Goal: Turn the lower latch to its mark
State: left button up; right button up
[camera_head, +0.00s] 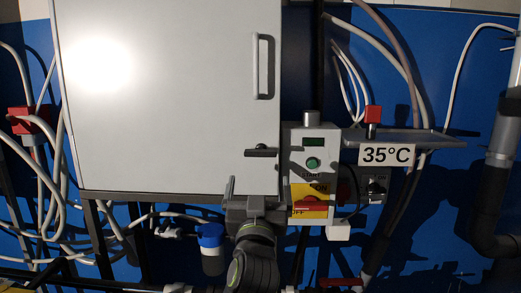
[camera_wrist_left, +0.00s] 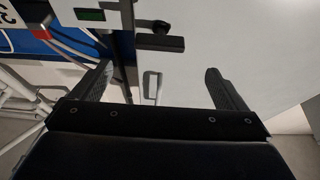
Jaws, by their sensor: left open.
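The latch (camera_head: 261,151) is a dark horizontal lever on the lower right edge of the pale cabinet door (camera_head: 170,140). It also shows in the wrist view (camera_wrist_left: 160,43), beyond my fingers and above the gap between them. I cannot make out a mark beside it. My left gripper (camera_head: 257,187) is below the latch in the head view, with its fingers apart and nothing between them. In the wrist view its two fingers (camera_wrist_left: 155,85) stand wide apart, clear of the latch. My right gripper is not in view.
A grey door handle (camera_head: 262,67) stands above the latch. Right of the door is a control box (camera_head: 313,160) with a green button and red switch. A shelf (camera_head: 405,137) with a 35°C sign is further right. Loose cables hang at both sides.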

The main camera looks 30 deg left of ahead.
aim_at(260, 150)
pick_arm(q)
jog(key=p+x, duration=0.2)
jog(key=x, duration=0.9)
jog(key=shift+w+a+p, duration=0.2)
jog(key=shift+p, duration=0.15)
jog(key=c, duration=1)
